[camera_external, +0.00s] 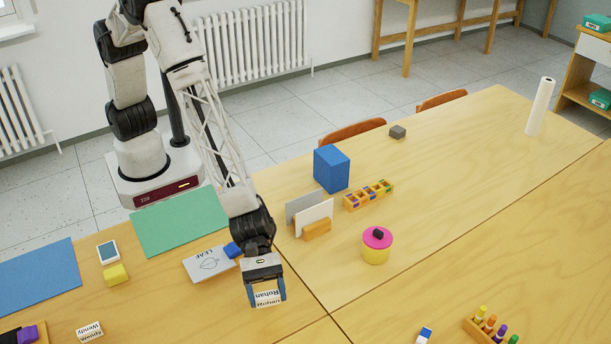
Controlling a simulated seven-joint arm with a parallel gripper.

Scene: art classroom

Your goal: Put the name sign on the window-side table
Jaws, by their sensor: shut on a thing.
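My gripper (266,300) is shut on a white name sign (267,297) that reads roughly "Ruhani", with the print upside down in this view. The sign sits between the two blue-grey fingers, over the left table (210,310) near its seam with the back right table (440,160). I cannot tell whether the sign touches the tabletop. A second name sign, "Wendy" (90,331), stands on the left table at the bottom left. Part of a window frame (12,30) shows at the top left.
A leaf card (205,264), blue block (232,249), yellow block (115,275) and green mat (180,221) lie on the left table. The back right table holds a card holder (316,229), blue box (331,168) and yellow-pink pot (377,250). Its right middle is clear.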

